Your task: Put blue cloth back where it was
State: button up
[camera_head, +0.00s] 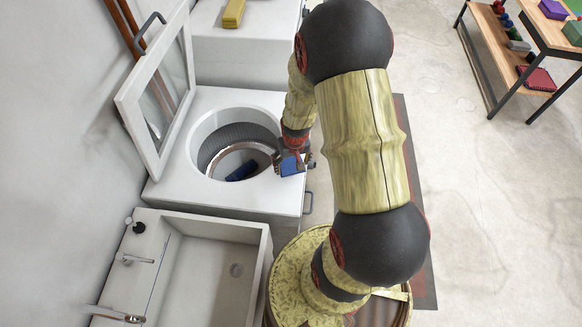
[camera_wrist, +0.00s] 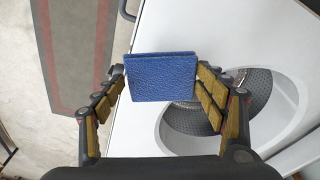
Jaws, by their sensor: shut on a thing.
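A folded blue cloth (camera_wrist: 162,78) is held between the two fingers of my gripper (camera_wrist: 160,85), which is shut on it. In the head view the held cloth (camera_head: 291,164) shows at the end of my gripper (camera_head: 294,160), at the right rim of the washer opening. The white top-loading washer (camera_head: 170,190) has its lid (camera_head: 160,85) raised. Inside its metal drum (camera_head: 225,150) lies a dark blue item (camera_head: 242,171), apart from the held cloth. The drum also shows at the right in the wrist view (camera_wrist: 250,84).
A white sink (camera_head: 205,275) stands in front of the washer. Behind it is another white unit (camera_head: 240,58) with a yellow block (camera_head: 233,13) on top. A shelf table (camera_head: 560,45) with several objects stands at the far right. The floor between is open, with a grey-red mat (camera_wrist: 80,55).

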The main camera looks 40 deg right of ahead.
aim_at(291, 168)
jog(key=shift+w+d+f, duration=0.2)
jog(key=shift+w+f, duration=0.2)
jog(key=shift+f, duration=0.25)
jog(key=shift+w+f, duration=0.1)
jog(key=shift+f, duration=1.4)
jog(key=shift+f, duration=0.15)
jog(key=o, duration=1)
jog(key=shift+c, duration=0.2)
jog(key=shift+o, duration=0.4)
